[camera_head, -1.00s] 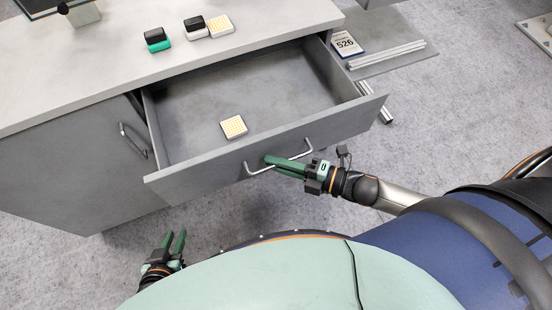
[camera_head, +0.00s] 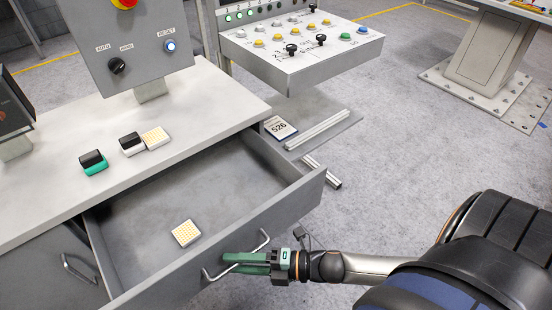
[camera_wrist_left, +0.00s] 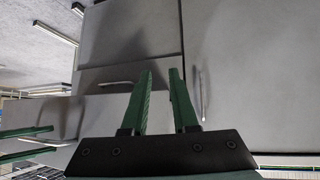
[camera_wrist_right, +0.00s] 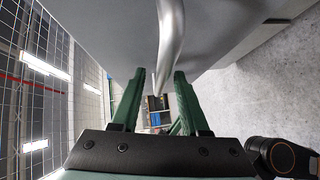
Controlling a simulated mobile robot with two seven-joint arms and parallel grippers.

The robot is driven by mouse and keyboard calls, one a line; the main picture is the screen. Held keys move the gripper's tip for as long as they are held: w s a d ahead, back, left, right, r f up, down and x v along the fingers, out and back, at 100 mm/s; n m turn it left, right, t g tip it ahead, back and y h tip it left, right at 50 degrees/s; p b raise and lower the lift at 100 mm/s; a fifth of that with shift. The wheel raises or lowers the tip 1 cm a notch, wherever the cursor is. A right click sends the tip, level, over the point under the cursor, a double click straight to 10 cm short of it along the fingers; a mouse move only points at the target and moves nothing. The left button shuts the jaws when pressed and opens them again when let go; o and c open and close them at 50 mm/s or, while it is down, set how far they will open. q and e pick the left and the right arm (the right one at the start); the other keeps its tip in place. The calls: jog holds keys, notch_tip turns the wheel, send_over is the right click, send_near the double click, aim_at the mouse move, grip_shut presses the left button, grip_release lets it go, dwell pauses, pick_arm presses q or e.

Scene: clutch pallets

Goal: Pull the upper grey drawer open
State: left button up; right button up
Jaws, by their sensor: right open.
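The upper grey drawer (camera_head: 296,205) stands pulled well out of the cabinet in the head view. Its bar handle (camera_head: 211,278) is on the front panel. My right gripper (camera_head: 224,263) is at this handle, its green fingers lying across the bar. In the right wrist view the fingers (camera_wrist_right: 160,72) are apart, and the handle (camera_wrist_right: 171,40) runs between them; contact cannot be told. My left gripper (camera_wrist_left: 160,72) shows only in its wrist view, fingers apart and empty, in front of grey cabinet fronts with handles.
A button console (camera_head: 300,40) stands behind.

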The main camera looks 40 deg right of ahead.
pick_arm(q)
jog(key=shift+r, duration=0.1)
pick_arm(e)
jog(key=v, duration=1.2)
jog(key=shift+s, duration=0.15)
jog(key=shift+d+r, duration=0.1)
jog(key=shift+d, duration=0.05)
